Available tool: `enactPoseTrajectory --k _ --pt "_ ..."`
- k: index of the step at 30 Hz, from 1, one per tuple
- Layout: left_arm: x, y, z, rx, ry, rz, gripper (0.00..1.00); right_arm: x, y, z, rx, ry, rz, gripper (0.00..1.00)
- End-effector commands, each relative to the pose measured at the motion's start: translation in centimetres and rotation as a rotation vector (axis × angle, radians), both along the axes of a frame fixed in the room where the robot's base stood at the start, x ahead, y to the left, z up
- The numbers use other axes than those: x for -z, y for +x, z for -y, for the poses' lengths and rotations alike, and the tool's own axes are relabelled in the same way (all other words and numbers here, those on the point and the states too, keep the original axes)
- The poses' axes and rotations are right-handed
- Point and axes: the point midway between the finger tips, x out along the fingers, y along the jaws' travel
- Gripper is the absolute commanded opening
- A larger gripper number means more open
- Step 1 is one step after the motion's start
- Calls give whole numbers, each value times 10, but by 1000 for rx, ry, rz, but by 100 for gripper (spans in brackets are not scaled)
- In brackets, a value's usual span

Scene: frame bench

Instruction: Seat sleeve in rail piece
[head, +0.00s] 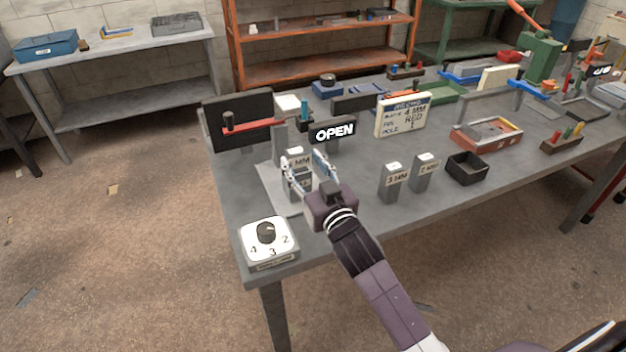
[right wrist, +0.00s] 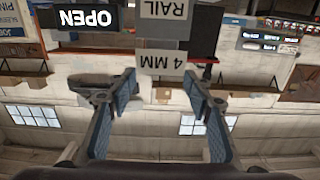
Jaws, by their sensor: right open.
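The sleeve (head: 300,159) is a grey block with a white label ending in "MM"; the right wrist view shows the label "4 MM" on it (right wrist: 166,62). It stands directly above the grey rail piece, whose "RAIL" label (right wrist: 165,10) shows in the right wrist view. The two look in line and touching; I cannot tell how deep the sleeve sits. My right gripper (head: 303,163) is open, its fingers apart on either side of the sleeve. In the right wrist view its fingertips (right wrist: 160,88) show clear gaps to the sleeve. My left gripper is not in view.
Grey blocks marked 3 MM (head: 392,183) and 2 MM (head: 422,173) stand to the right, beside a black bin (head: 467,168). A dial box (head: 268,240) sits at the near left corner.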

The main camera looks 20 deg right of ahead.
Motion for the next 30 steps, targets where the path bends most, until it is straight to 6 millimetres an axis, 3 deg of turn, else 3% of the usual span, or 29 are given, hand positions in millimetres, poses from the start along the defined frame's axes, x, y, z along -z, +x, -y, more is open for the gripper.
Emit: enactPoseTrajectory --k 6,12,30 --pt "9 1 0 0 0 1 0 2 -44 1 -1 1 -1 47" --pt "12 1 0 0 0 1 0 0 -65 2 0 0 0 47" --pt "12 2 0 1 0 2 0 -1 -68 2 0 0 0 47"
